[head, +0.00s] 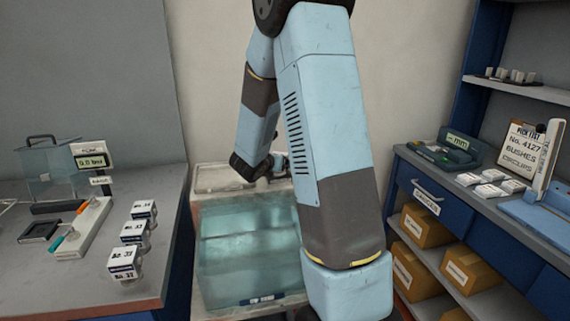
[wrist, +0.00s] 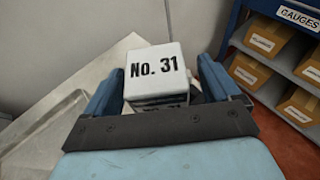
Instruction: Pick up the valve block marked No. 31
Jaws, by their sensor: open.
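The valve block marked No. 31 (wrist: 157,68) shows in the wrist view, white with black lettering on its top. It stands between the two blue fingers of my gripper (wrist: 158,84). The fingers are open, one on each side, with a gap visible at the right. Whether the left finger touches the block is unclear. A pale surface shows around the block, but its underside is hidden. In the head view my gripper (head: 278,165) is above the back of the water tank, small and partly behind my arm.
The glass water tank (head: 240,250) stands between the benches. Three white labelled blocks (head: 135,233) stand on the left bench (head: 80,285), their numbers too small to read surely. Shelves with cardboard boxes (head: 425,230) are at the right. My arm hides the tank's right side.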

